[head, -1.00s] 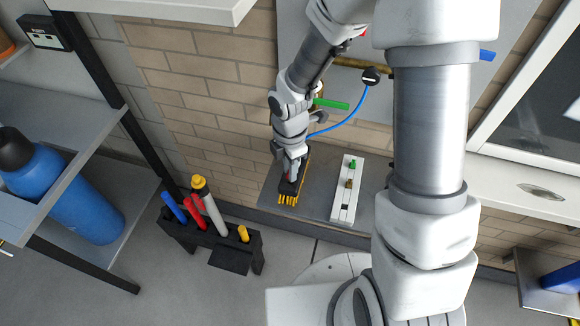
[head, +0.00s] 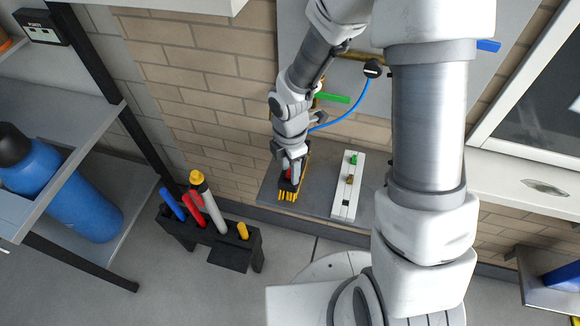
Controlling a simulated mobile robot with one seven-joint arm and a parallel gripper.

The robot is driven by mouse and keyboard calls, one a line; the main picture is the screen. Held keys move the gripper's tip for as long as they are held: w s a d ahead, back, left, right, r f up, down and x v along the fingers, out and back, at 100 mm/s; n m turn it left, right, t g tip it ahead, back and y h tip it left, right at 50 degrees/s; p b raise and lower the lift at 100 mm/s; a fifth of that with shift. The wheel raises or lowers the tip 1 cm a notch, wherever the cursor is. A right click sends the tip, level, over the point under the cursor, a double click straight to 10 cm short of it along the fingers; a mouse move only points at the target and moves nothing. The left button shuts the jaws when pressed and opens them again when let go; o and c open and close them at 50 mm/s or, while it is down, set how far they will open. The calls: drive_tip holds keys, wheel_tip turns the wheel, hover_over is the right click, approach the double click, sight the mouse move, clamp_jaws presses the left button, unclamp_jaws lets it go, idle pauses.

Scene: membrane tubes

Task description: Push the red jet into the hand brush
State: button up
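The hand brush (head: 289,194) lies on the grey bench in the head view. It has a dark body, yellow edges and yellow bristles at its near end. The red jet (head: 287,174) shows as a small red patch at the brush's dark body, just under my fingertips. My gripper (head: 289,170) points down over the brush, with its fingers at the red jet. The fingers partly hide the jet. I cannot tell whether they are closed on it, or how deep it sits in the brush.
A white holder (head: 345,198) with a green jet (head: 353,160) and a brass jet (head: 349,180) stands right of the brush. A blue hose (head: 350,115) and green handle (head: 333,98) are behind. A black rack (head: 225,244) with coloured tools stands lower left. Bare bench (head: 316,195) separates brush and holder.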

drive_tip(key=shift+o, duration=0.2)
drive_tip(key=shift+r, duration=0.1)
wheel_tip(320, 180, up, 17)
drive_tip(key=p, duration=0.3)
drive_tip(key=shift+r+p, duration=0.15)
drive_tip(key=shift+p, duration=0.2)
drive_tip(key=shift+c, duration=0.2)
